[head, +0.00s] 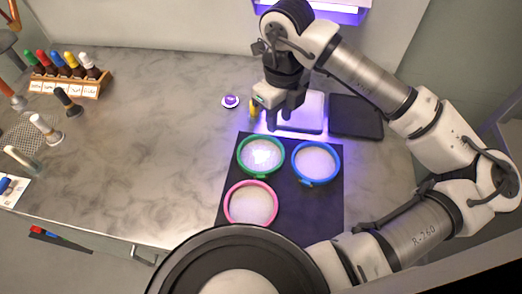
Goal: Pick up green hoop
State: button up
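The green hoop (239,163) lies flat on a black mat (313,222), with white fabric inside it and a bright glare on the fabric. It is the upper left of three hoops there. My gripper (280,118) points down just above and behind the green hoop, slightly to its right in the picture. Its dark fingers look apart with nothing between them. The gripper does not appear to touch the hoop.
A blue hoop (339,165) lies right of the green one, and a pink hoop (226,207) lies in front. A white lit pad (311,117) and a dark pad (356,117) are behind. A wooden rack (92,91) stands far left.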

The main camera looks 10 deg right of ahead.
jog(key=shift+a+f+p, duration=0.15)
jog(key=shift+f+p, duration=1)
jog(key=shift+f, duration=2.4)
grip_shut()
